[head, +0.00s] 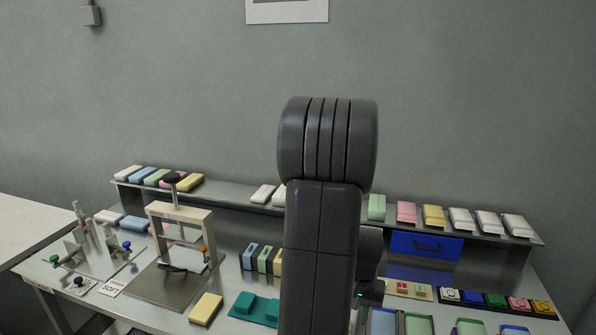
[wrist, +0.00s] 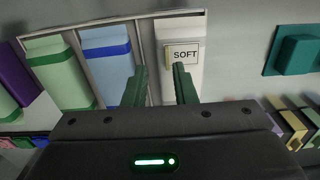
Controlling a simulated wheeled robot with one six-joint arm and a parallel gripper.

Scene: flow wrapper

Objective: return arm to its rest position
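My arm (head: 322,220) rises dark grey through the middle of the head view, upright in front of the bench. It hides part of the shelf and bench top. In the head view my gripper is mostly hidden behind the arm; a small green light shows low beside it. In the wrist view my gripper (wrist: 161,82) shows two green fingers with a clear gap between them. It is open and no object shows between the fingers. Behind the fingers are trays with a green pack (wrist: 62,72), a blue pack (wrist: 108,65) and a white tray bearing a SOFT label (wrist: 184,54).
A raised shelf (head: 235,191) with coloured bars runs along the back. A blue drawer (head: 426,246) sits under it at right. A metal press frame (head: 180,222) and a fixture with knobs (head: 90,245) stand at left. A teal block (head: 255,308) lies near the arm.

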